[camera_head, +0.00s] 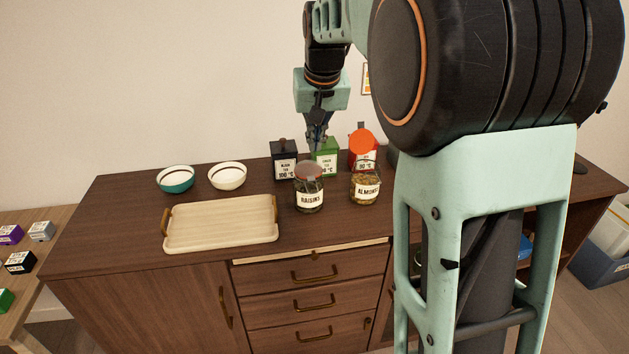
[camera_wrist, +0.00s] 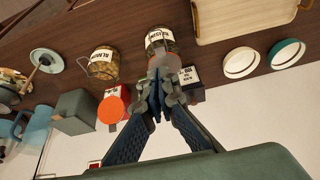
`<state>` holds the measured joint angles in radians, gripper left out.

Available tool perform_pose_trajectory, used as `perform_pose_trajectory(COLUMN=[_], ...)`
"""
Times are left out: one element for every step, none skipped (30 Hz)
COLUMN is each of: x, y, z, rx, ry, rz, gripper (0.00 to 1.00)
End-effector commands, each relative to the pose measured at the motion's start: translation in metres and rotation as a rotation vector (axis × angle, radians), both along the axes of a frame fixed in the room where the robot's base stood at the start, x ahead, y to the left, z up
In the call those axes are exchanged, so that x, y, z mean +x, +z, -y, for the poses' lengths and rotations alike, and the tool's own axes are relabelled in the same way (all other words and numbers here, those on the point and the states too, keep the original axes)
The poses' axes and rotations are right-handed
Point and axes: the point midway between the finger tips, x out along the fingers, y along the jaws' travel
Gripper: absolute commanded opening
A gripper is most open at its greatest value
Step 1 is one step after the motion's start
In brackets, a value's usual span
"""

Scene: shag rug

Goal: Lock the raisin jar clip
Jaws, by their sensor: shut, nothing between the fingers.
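The raisin jar (camera_head: 309,194) stands upright on the dark wooden cabinet, with a white label and a reddish lid down on top. It also shows in the wrist view (camera_wrist: 160,37), where my fingers cover part of its lid end. The state of its clip is too small and hidden to tell. My gripper (camera_head: 318,146) points down just behind and above the jar, in front of the green tin in the picture. In the wrist view my fingertips (camera_wrist: 156,78) are together and hold nothing. Whether they touch the jar cannot be told.
The almond jar (camera_head: 365,189) stands close on the right. Black (camera_head: 284,163), green (camera_head: 326,163) and red (camera_head: 361,155) tins stand behind. A wooden tray (camera_head: 222,239), a teal bowl (camera_head: 175,180) and a white bowl (camera_head: 227,177) are on the left. Clear cabinet top lies before the jars.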

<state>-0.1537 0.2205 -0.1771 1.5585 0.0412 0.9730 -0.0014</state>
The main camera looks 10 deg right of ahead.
Motion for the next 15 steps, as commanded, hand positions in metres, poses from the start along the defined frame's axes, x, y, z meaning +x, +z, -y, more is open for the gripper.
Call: perform_pose_trajectory(x=[0.000,0.000,0.001,0.002,0.002,0.004,0.005,0.007,0.009,0.012,0.014,0.017,0.020,0.022,0.026], y=[0.000,-0.001,-0.002,-0.004,-0.006,-0.010,-0.014,-0.018,-0.025,-0.031,-0.036,-0.045,-0.051,-0.057,-0.065], z=[0.000,0.000,0.000,0.000,0.000,0.000,0.000,0.000,0.000,0.000,0.000,0.000,0.001,0.001,0.001], rx=[0.000,0.000,0.000,-0.001,0.000,0.000,-0.001,-0.002,-0.002,-0.002,-0.002,-0.002,-0.003,-0.002,-0.001], ry=[0.001,0.001,0.001,0.001,0.001,0.001,0.002,0.001,0.001,0.001,0.001,0.001,0.001,0.001,0.001], rz=[0.000,0.000,0.000,0.000,-0.001,-0.002,-0.002,-0.002,-0.004,-0.004,-0.003,-0.005,-0.004,-0.005,-0.004], gripper=[0.00,0.00,0.00,0.00,0.00,0.00,0.00,0.00,0.00,0.00,0.00,0.00,0.00,0.00,0.00])
